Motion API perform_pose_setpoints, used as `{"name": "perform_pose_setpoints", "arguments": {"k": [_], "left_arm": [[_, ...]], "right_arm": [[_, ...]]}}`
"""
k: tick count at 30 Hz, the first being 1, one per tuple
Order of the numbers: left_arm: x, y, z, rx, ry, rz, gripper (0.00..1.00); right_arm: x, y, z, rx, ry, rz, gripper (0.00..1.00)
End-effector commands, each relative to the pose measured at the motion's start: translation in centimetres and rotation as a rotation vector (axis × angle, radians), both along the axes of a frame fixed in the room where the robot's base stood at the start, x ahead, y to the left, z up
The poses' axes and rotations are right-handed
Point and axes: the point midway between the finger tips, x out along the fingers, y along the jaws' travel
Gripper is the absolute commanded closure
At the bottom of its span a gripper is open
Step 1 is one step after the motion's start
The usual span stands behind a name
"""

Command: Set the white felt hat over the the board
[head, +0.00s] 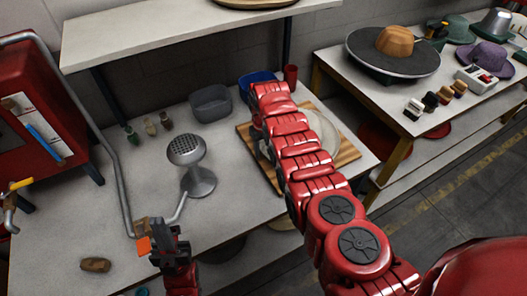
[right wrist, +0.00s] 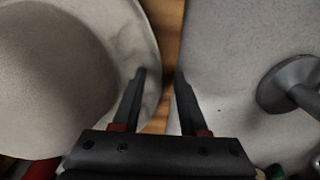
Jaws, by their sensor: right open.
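The white felt hat (head: 328,130) is over the wooden board (head: 347,153) on the table, largely hidden behind my right arm. In the right wrist view the hat (right wrist: 50,75) fills the left side, with its brim edge near my fingers and a strip of the board (right wrist: 168,40) beside it. My right gripper (right wrist: 160,78) is open. Its left finger overlaps the brim in the picture and its right finger is over the grey tabletop; nothing shows clamped between them. My left gripper (head: 168,246) is near the table's front edge, away from the hat; its jaw state is unclear.
A metal steamer head (head: 187,150) on a round base stands left of the board. A grey bin (head: 210,104), a blue bin (head: 256,82) and a red cup (head: 290,75) are behind. A brown lump (head: 96,265) lies front left. Several hats are on the right table.

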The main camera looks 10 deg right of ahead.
Motion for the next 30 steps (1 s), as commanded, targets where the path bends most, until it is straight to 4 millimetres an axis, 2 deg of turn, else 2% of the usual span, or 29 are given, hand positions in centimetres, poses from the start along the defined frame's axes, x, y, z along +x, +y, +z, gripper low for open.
{"name": "perform_pose_setpoints", "arguments": {"k": [6,10,13,16,19,24,30], "left_arm": [[0.0,0.0,0.3,0.0,0.0,0.0,1.0],[0.0,0.0,-0.8,0.0,0.0,0.0,1.0],[0.0,0.0,-1.8,0.0,0.0,0.0,1.0],[0.0,0.0,-1.8,0.0,0.0,0.0,1.0],[0.0,0.0,0.1,0.0,-0.001,0.0,1.0],[0.0,0.0,0.0,0.0,0.0,0.0,1.0],[0.0,0.0,0.0,0.0,0.0,0.0,1.0]], "right_arm": [[-0.1,0.0,2.5,-0.002,-0.002,0.001,0.58],[0.0,0.0,5.1,0.0,-0.005,0.001,0.58],[0.1,0.0,8.0,0.0,-0.007,0.0,0.58],[0.0,0.1,11.0,0.0,-0.006,0.001,0.58],[-0.1,0.3,13.8,-0.001,0.001,0.002,0.58],[-0.1,0.2,15.6,-0.003,0.001,0.0,0.58],[-0.1,0.2,16.7,-0.001,0.0,0.003,0.58]]}}
